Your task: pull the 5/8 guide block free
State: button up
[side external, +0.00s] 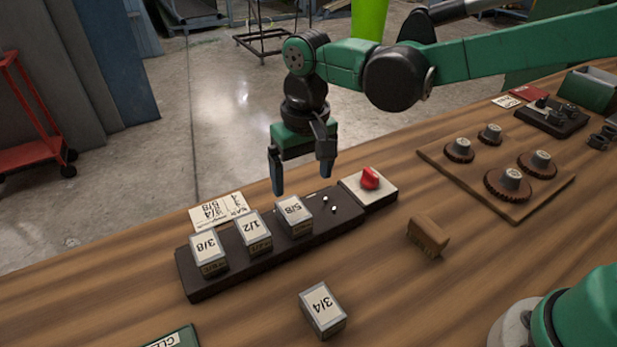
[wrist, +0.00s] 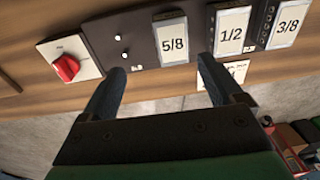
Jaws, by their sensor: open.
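The 5/8 guide block (side external: 295,215) sits on the dark base strip (side external: 345,209), at the right end of a row with the 1/2 block (side external: 253,232) and the 3/8 block (side external: 209,253). In the wrist view the 5/8 block (wrist: 172,40) lies ahead of the fingers, between their lines. My gripper (side external: 303,181) is open and empty, above the strip and behind the 5/8 block. It also shows in the wrist view (wrist: 157,80), with both fingers apart and not touching the block. Two small pale pegs (side external: 329,204) stand on the bare part of the strip.
The 3/4 block (side external: 322,309) lies loose on the wooden bench in front. A red knob (side external: 369,178) on a pale plate adjoins the strip's right end. A brown brush (side external: 428,235) lies right of the strip. A board with gears (side external: 497,166) is farther right.

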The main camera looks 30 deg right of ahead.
aim_at(293, 209)
jog(key=shift+w+a+f+g, duration=0.1)
jog(key=shift+a+f+g, duration=0.2)
jog(key=shift+a+f, duration=0.45)
jog(key=shift+f, duration=2.75)
jog(key=shift+r, duration=0.1)
grip_shut()
